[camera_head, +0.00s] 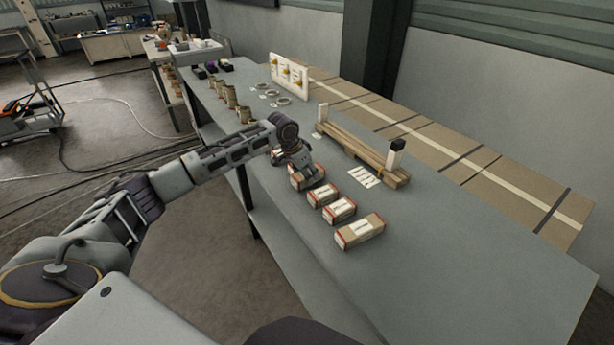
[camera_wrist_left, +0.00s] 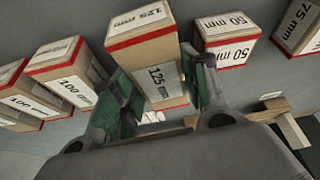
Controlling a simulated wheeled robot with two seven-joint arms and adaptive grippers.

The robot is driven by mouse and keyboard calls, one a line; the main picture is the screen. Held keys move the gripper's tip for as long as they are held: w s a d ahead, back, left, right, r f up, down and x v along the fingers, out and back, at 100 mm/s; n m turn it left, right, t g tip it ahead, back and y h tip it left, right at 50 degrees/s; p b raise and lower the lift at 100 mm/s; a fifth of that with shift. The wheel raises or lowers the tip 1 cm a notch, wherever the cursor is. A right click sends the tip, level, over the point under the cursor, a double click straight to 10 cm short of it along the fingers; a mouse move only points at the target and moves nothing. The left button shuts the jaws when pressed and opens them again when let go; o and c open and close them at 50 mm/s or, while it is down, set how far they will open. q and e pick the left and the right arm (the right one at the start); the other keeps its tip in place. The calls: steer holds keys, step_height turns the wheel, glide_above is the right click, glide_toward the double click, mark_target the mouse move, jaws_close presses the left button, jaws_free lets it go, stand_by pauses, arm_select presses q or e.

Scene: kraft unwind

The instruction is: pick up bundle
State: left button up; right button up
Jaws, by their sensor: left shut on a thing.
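My left gripper (camera_head: 303,174) reaches over the grey table and is shut on a brown carton with red edges (camera_head: 299,184). In the left wrist view this carton (camera_wrist_left: 160,82) is labelled 125 mm and sits between the two green-padded fingers (camera_wrist_left: 163,95). I cannot tell whether it is clear of the table. No thing here is plainly marked as a bundle. My right gripper is not in view.
The wrist view shows neighbours labelled 50 mm (camera_wrist_left: 228,42) and 100 mm (camera_wrist_left: 65,85). A wooden rack (camera_head: 365,152) stands behind. The near right table is clear.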

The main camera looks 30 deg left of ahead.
arm_select(q)
step_height(320, 180, up, 9)
steer(key=shift+f, duration=0.1)
stand_by(0.4)
stand_by(0.5)
